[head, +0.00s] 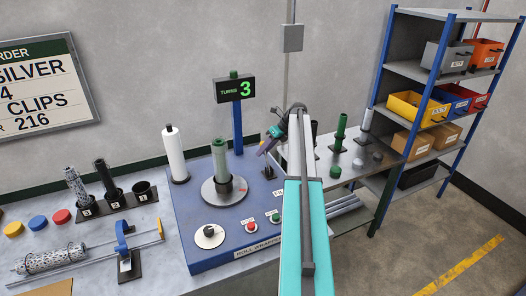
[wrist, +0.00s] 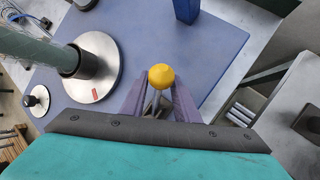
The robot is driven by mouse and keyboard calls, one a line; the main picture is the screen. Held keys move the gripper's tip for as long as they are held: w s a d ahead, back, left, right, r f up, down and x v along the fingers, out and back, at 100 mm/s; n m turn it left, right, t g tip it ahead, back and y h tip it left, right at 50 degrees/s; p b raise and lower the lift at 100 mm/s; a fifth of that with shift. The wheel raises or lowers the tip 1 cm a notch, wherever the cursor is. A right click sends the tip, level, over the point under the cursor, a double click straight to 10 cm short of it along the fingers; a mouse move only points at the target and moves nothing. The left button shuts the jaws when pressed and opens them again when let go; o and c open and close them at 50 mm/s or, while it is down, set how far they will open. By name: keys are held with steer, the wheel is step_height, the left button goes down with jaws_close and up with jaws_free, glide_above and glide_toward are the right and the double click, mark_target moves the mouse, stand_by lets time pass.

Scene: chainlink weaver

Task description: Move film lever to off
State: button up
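The film lever (wrist: 161,76) has a round yellow knob on a thin metal stem and stands on the blue machine base in the wrist view. My gripper (wrist: 158,90) has its two purple fingers apart, one on each side of the stem, with gaps beside the knob. I cannot tell how deep the lever sits between the fingers. In the head view my gripper (head: 264,148) is over the right part of the blue machine base (head: 205,255).
The round turntable (head: 224,191) carries a green-wrapped post to the left. Red and green buttons (head: 251,226) sit near the front. A "TURNS 3" display (head: 236,90) is on a blue post. A bin shelf (head: 440,80) stands right.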

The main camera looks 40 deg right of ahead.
steer(key=shift+s, duration=0.1)
steer(key=b+v, duration=0.5)
steer(key=v, duration=0.8)
steer(key=shift+d+r, duration=0.2)
steer(key=shift+r, duration=0.15)
steer(key=shift+f, duration=0.1)
